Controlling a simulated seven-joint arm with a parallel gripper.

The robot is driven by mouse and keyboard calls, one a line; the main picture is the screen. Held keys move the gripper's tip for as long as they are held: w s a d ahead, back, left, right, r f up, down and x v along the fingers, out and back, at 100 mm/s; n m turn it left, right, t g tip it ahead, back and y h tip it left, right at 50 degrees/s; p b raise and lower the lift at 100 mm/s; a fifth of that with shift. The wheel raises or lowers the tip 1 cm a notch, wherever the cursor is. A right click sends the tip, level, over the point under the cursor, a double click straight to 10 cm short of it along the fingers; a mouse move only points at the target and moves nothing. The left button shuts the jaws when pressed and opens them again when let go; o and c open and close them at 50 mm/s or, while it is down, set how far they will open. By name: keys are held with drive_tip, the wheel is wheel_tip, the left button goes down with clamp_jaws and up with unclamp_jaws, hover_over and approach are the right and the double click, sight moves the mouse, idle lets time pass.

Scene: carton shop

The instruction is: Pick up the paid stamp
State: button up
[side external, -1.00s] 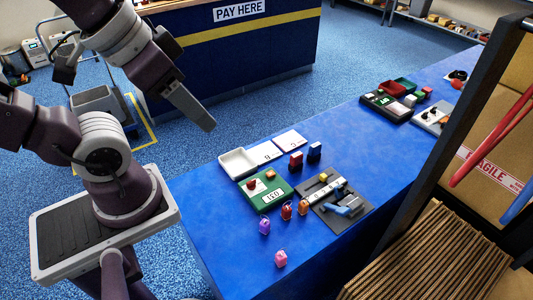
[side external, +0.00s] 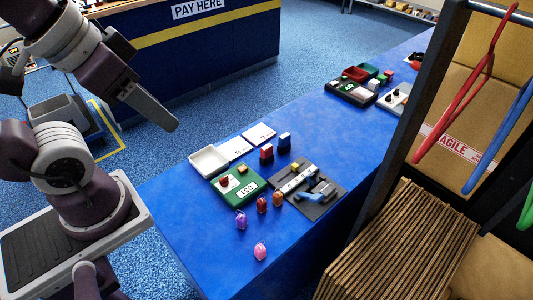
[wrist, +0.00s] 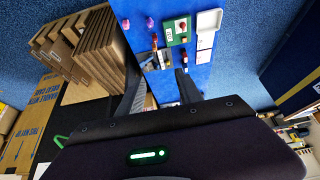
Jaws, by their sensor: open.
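No paid lettering can be read on any piece, so I cannot tell which one is the paid stamp. A small upright red block (side external: 266,153) and an upright dark blue block (side external: 284,142) stand side by side on the blue table (side external: 190,240), behind a dark grey board, and look like stamps. My gripper (side external: 170,126) is up in the air to the left of them, well clear of the table. In the wrist view my gripper (wrist: 160,76) has its two fingers apart, with nothing held between them.
A green board (side external: 226,196) with red and yellow pieces, a white tray (side external: 209,161), white cards (side external: 247,141) and the grey board (side external: 322,203) crowd the table. Several small coloured pieces (side external: 241,219) stand in front. Stacked cardboard (side external: 400,250) and a dark frame are at right.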

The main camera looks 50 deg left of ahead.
drive_tip(key=shift+o, duration=0.5)
drive_tip(key=o, duration=0.5)
drive_tip(key=shift+c, duration=0.2)
drive_tip(key=n+g, duration=0.6)
drive_tip(key=n, duration=1.2)
hover_over(267, 154)
drive_tip(key=w, duration=0.1)
drive_tip(key=f, duration=2.1)
drive_tip(key=a+f, duration=0.1)
drive_tip(key=f, duration=1)
drive_tip(key=shift+w, duration=0.2)
drive_tip(key=f, duration=0.8)
drive_tip(key=shift+s+a+f, duration=0.1)
drive_tip(key=shift+s+f, duration=0.05)
drive_tip(key=shift+s, duration=0.05)
drive_tip(key=shift+c, duration=0.5)
